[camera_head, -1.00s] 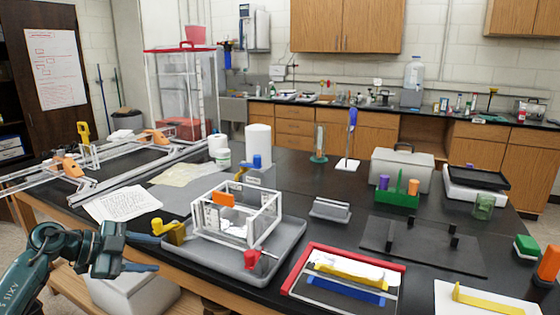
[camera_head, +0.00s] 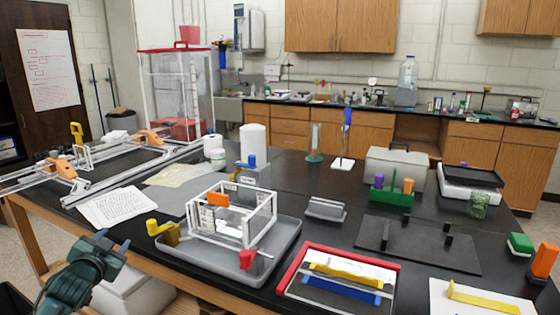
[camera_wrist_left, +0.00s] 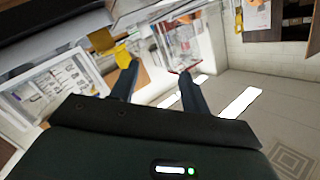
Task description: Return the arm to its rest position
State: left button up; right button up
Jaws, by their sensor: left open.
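My left gripper (camera_head: 112,246) is at the lower left of the head view, in front of the table's near edge. Its two fingers are apart, with nothing between them. In the left wrist view the two dark fingers (camera_wrist_left: 157,85) also stand apart and empty. The clear frame box (camera_head: 232,216) sits on a grey tray (camera_head: 285,248) to the right of the gripper, apart from it. My right gripper is in neither view.
The black table (camera_head: 320,190) holds a yellow clamp (camera_head: 163,233), a red clamp (camera_head: 250,261), a red-edged tray (camera_head: 395,290) and a green rack (camera_head: 390,197). A pale box (camera_head: 130,292) stands low beside the table, below my left arm.

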pick_arm(q)
jog(key=s+d+f+g+h, duration=0.3)
jog(key=s+d+f+h, duration=0.1)
jog(key=s+d+f, duration=1.1)
jog(key=s+d+f+n+g+h, duration=0.1)
jog(key=s+d+f, duration=0.2)
jog(key=s+d, duration=0.4)
jog(key=s+d+f+g+h, duration=0.1)
jog(key=s+d+f, duration=0.3)
jog(key=s+d, duration=0.3)
jog(key=s, duration=0.4)
jog(key=shift+s+d+n+g, duration=0.15)
jog(key=shift+s+n+g, duration=0.15)
jog(key=shift+n, duration=0.1)
jog(key=shift+f, duration=0.1)
